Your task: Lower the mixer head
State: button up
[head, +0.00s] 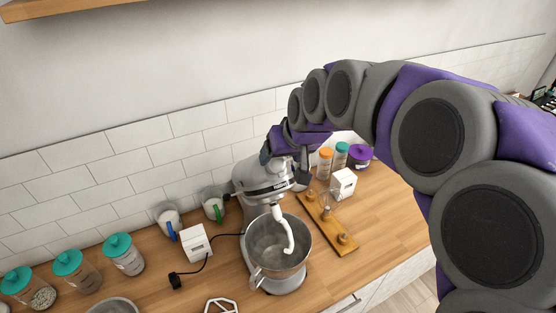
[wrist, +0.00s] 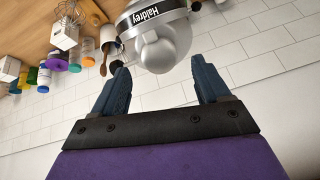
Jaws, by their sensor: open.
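The silver stand mixer head (head: 262,178) is tilted up in the head view, with a white dough hook (head: 287,228) hanging from it over the steel bowl (head: 278,246). The bowl sits on the mixer base (head: 284,284). My gripper (head: 285,145) is just above and behind the raised head. In the wrist view my gripper (wrist: 163,85) is open, with its two dark fingers apart and nothing between them. The rounded mixer head (wrist: 160,42) with a dark name band lies just beyond the fingertips. I cannot tell from these views whether a finger touches it.
A wooden board with pegs (head: 325,222) and a white box (head: 343,184) stand right of the mixer. Jars with teal lids (head: 120,254), another white box (head: 195,244) and a cord (head: 208,262) are on the left. The tiled wall (head: 150,150) is close behind.

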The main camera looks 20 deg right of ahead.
jog(key=b+v, duration=0.1)
jog(key=v, duration=1.2)
jog(key=shift+r, duration=0.3)
jog(key=shift+s+d, duration=0.1)
